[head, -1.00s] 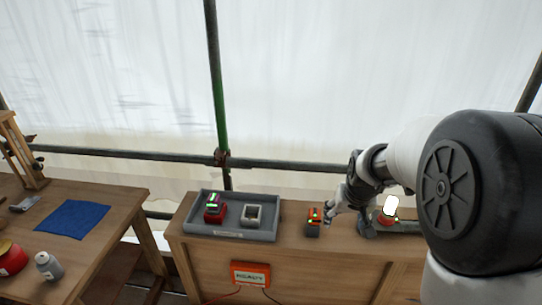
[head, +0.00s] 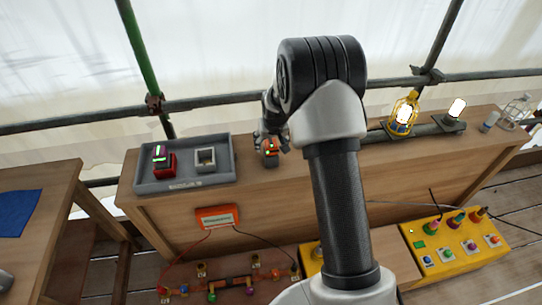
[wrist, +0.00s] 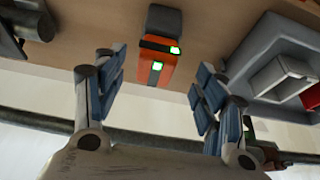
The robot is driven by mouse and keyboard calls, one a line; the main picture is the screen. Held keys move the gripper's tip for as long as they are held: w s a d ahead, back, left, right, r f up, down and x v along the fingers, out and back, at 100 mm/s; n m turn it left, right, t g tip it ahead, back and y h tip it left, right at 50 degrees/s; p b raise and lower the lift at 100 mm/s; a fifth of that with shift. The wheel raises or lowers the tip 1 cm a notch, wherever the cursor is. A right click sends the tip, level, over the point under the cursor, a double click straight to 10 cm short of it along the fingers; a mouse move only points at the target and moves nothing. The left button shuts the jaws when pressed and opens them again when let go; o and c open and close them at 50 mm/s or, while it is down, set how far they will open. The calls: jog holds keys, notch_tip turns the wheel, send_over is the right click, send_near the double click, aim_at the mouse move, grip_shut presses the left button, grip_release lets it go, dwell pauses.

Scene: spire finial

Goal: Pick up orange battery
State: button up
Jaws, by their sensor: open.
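The orange battery (wrist: 155,62) has a dark grey end and green lit marks, and it stands on the wooden bench. In the head view the orange battery (head: 269,152) is just right of the grey tray, partly covered by my gripper. My gripper (wrist: 157,75) is open in the wrist view, with its blue-padded fingers on either side of the battery and gaps showing on both sides. In the head view my gripper (head: 270,138) is at the battery, and my arm hides part of the bench.
The grey tray (head: 185,184) holds a red battery (head: 163,160) with green lights and a pale empty-looking holder (head: 205,158). A yellow lamp (head: 403,115) stands right on the bench. An orange box (head: 217,217) is on the bench front. A yellow control panel (head: 455,244) is lower right.

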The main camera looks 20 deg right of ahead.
aim_at(271, 153)
jog(key=x, duration=0.2)
jog(key=b+x, duration=0.1)
jog(key=x, duration=0.1)
jog(key=b+x, duration=0.1)
jog(key=x, duration=0.1)
jog(key=shift+s+d, duration=0.15)
jog(key=shift+d, duration=0.1)
jog(key=shift+r, duration=0.1)
jog(key=shift+c, duration=0.4)
jog(key=c, duration=1.2)
